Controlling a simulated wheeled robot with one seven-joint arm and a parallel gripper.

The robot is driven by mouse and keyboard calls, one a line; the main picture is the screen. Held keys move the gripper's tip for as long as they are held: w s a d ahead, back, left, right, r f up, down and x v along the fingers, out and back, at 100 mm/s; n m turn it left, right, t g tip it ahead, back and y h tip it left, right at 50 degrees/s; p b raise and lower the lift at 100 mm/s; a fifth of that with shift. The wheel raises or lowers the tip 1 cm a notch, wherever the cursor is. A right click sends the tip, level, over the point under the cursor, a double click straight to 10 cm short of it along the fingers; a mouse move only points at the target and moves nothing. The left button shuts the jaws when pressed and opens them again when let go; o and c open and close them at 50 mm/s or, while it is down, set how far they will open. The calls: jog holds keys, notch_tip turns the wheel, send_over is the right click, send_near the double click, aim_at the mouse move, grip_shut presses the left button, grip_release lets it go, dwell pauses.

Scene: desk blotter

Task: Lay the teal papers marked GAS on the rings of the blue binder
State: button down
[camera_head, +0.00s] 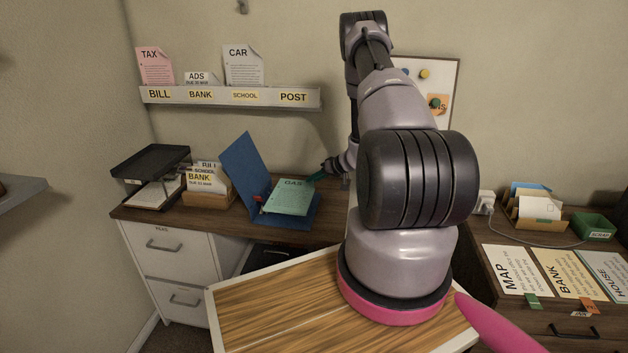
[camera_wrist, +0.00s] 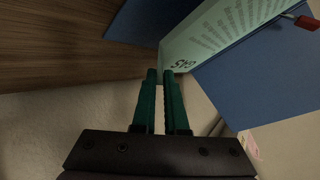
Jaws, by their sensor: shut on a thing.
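The teal papers marked GAS (camera_head: 288,199) are over the right-hand side of the open blue binder (camera_head: 245,163), whose left cover stands tilted up. My gripper (camera_head: 316,176) is at the papers' far right corner. In the wrist view my gripper (camera_wrist: 165,76) is shut on the edge of the teal papers (camera_wrist: 215,38), beside the printed GAS. The blue binder (camera_wrist: 265,75) lies behind them there. A red tip on a metal piece (camera_wrist: 305,22) shows at the binder's spine side. The rings are mostly hidden, and I cannot tell whether the papers touch them.
A card box marked BANK (camera_head: 205,195) and a black tray stack (camera_head: 150,162) stand left of the binder. A wall rack (camera_head: 230,98) with papers hangs above. The right desk holds sheets, an envelope box (camera_head: 540,212) and a green SCRAP tray (camera_head: 594,226).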

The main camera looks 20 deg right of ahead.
jog(key=shift+f, duration=0.15)
jog(key=shift+f, duration=1.95)
jog(key=c, duration=0.9)
grip_release()
jog(key=shift+o, duration=0.2)
jog(key=v, duration=1.1)
jog(key=shift+f, duration=0.1)
